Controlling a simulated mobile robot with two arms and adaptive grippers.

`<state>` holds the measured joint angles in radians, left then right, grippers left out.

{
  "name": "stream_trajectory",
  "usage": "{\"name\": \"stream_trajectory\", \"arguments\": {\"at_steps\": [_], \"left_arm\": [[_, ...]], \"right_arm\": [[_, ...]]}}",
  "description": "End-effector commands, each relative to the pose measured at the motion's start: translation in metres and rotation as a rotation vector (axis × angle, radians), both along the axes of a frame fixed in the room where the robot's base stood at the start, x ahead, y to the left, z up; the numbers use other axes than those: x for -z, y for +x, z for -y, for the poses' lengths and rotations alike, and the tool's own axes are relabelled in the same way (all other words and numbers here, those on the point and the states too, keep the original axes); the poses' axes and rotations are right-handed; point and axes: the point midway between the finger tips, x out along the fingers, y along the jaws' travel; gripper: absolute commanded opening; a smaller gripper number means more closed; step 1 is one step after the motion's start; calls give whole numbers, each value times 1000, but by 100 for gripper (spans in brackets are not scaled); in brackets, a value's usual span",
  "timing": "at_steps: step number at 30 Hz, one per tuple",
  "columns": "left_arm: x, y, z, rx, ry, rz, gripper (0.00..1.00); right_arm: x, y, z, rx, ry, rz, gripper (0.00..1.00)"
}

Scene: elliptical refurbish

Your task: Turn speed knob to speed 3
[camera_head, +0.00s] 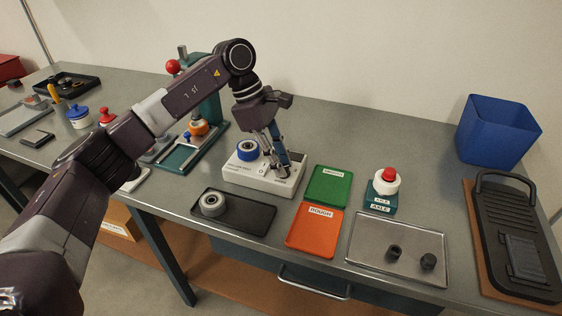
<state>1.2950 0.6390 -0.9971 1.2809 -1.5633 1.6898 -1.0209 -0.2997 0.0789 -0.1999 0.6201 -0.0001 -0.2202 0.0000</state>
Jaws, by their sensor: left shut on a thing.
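A white device (240,174) stands on the grey workbench near the middle, with a blue ring-shaped part (247,150) on its top left. My left gripper (283,168) reaches down onto the right part of the device's top. It is shut on the speed knob, which its fingers almost fully hide. The knob's pointer and the speed marks are too small or covered to read. My right gripper is not in view.
In front of the device lies a black tray (258,217) with a grey wheel (213,204). A teal press (210,105) stands behind left.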

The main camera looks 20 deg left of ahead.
Motion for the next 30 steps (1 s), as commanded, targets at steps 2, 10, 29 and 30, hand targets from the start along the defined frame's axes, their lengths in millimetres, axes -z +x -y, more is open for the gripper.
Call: {"name": "stream_trajectory", "arguments": {"at_steps": [2,10,29,30], "left_arm": [[-2,2,-1,-1,0,6,0],[-3,2,-1,-3,0,6,22],[-25,2,-10,-3,-1,5,36],[-32,2,-13,-3,-1,5,36]], "right_arm": [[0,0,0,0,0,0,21],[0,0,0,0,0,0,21],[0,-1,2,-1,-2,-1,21],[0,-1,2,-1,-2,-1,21]]}}
